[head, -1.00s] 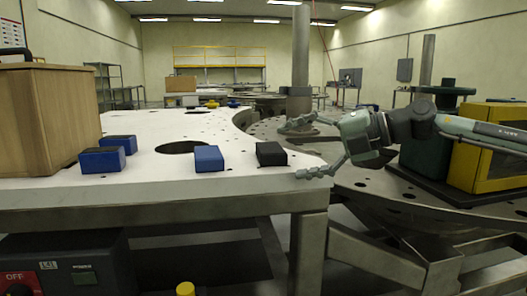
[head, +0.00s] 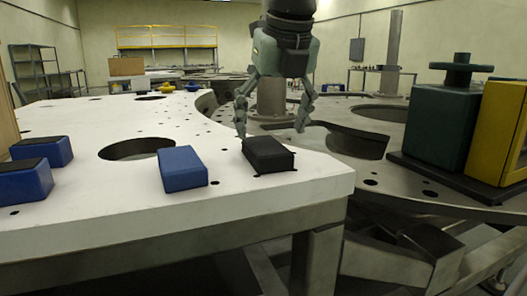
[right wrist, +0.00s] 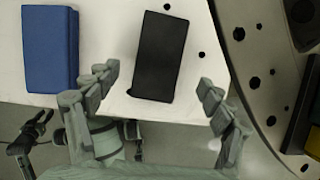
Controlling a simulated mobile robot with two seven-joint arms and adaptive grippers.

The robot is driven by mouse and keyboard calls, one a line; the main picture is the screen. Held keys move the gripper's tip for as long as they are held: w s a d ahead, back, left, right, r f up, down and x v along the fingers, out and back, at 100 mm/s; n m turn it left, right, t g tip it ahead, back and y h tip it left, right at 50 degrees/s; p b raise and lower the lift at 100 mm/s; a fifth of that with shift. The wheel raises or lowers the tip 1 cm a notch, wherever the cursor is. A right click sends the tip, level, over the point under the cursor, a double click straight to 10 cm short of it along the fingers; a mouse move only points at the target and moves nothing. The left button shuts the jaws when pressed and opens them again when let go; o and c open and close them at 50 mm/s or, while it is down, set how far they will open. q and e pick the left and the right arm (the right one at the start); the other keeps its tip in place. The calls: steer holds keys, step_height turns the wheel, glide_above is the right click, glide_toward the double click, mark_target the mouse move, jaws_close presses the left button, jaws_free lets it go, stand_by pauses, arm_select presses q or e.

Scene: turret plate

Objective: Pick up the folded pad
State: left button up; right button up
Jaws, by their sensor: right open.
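The folded pad, a black block-like pad (head: 268,157), lies flat near the front right corner of the white plate (head: 110,218). It also shows in the right wrist view (right wrist: 160,55), a little tilted. My right gripper (head: 271,128) points down with its fingers spread, empty. In the head view its fingertips are over and just behind the pad. In the right wrist view my right gripper (right wrist: 158,82) has one finger on each side of the pad's near end, apart from it. My left gripper does not show in the head view.
A blue pad (head: 183,168) lies just left of the black one, also in the right wrist view (right wrist: 52,48). More blue pads (head: 42,150) are at the left. A round hole (head: 135,149) opens behind. Green (head: 440,125) and yellow (head: 500,130) blocks stand right.

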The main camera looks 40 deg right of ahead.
mark_target(267, 146)
steer(key=x, duration=0.4)
steer(key=shift+w+a, duration=0.1)
steer(key=shift+w, duration=0.05)
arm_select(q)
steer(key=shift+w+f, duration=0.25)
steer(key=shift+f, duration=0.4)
arm_select(e)
steer(key=shift+f, duration=0.1)
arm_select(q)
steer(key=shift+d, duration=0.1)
arm_select(e)
steer(key=shift+c, duration=0.6)
steer(key=shift+c, duration=1.1)
steer(key=c, duration=0.9)
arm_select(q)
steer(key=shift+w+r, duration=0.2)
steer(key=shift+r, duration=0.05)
